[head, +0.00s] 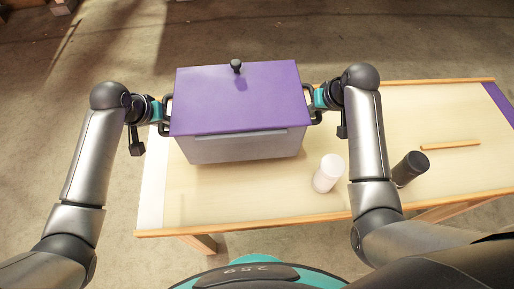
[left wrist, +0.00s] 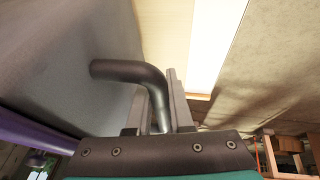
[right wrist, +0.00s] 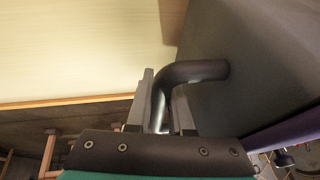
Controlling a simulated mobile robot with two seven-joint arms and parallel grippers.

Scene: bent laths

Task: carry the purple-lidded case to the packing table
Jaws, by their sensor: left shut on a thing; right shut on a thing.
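The case (head: 240,147) is a grey box with a flat purple lid (head: 225,100) and a small black knob, and the lid is on. It is level over the left part of a pale wood-edged table (head: 240,200); I cannot tell whether its base touches the top. My left gripper (head: 163,112) is shut on the left dark handle, which shows between the fingers in the left wrist view (left wrist: 128,70). My right gripper (head: 313,107) is shut on the right handle, also seen in the right wrist view (right wrist: 195,71). The case's underside is hidden.
A white cylinder (head: 327,174) stands on the table in front of the case's right end. A black cylinder (head: 410,168) and a thin wooden lath (head: 450,145) are further right. A purple strip (head: 499,103) marks the table's right end.

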